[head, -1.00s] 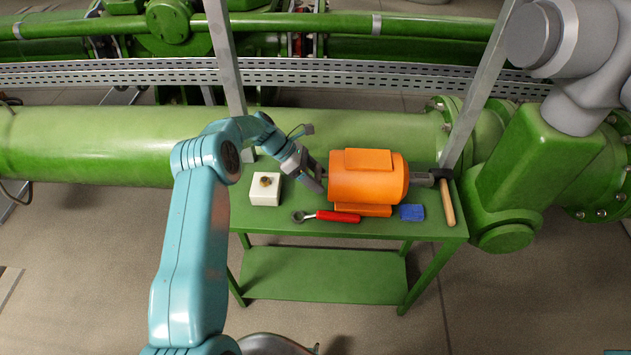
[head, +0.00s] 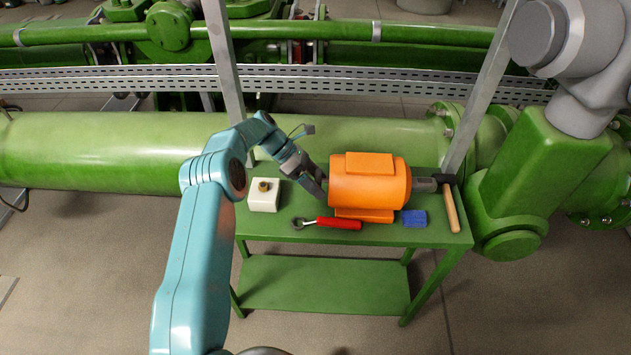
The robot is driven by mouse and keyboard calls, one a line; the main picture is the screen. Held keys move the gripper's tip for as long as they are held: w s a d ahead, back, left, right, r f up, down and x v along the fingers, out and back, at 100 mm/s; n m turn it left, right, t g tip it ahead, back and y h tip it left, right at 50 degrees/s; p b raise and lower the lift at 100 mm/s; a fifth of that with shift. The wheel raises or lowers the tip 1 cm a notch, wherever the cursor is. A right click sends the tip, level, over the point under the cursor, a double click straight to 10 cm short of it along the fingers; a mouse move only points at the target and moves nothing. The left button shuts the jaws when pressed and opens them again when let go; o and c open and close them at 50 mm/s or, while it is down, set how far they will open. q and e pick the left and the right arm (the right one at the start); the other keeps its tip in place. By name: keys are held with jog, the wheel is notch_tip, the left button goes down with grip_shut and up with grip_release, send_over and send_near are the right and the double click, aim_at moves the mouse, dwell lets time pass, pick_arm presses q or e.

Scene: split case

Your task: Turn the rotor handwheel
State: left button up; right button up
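An orange motor-like housing (head: 370,185) lies on its side on a green table (head: 290,233). I cannot make out a handwheel; the housing's left end is partly hidden behind my gripper. My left gripper (head: 318,187) is at that left end, its fingers pointing down and right. I cannot tell whether it touches the housing or whether its fingers are open. A grey shaft-like part (head: 425,184) shows at the housing's right end. My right gripper is not in view.
On the table are a white box with a brass knob (head: 263,195), a red-handled wrench (head: 335,222), a blue block (head: 414,218) and a wooden-handled hammer (head: 451,208). Metal posts rise behind the table. A large green pipe (head: 110,150) runs behind; a green valve body (head: 540,170) stands right.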

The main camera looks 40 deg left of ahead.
pick_arm(q)
jog(key=shift+a+r, duration=0.1)
jog(key=shift+a, duration=0.15)
jog(key=b+v, duration=0.2)
jog(key=v, duration=0.5)
jog(key=shift+d, duration=0.1)
jog(key=shift+s, duration=0.15)
dwell(0.5)
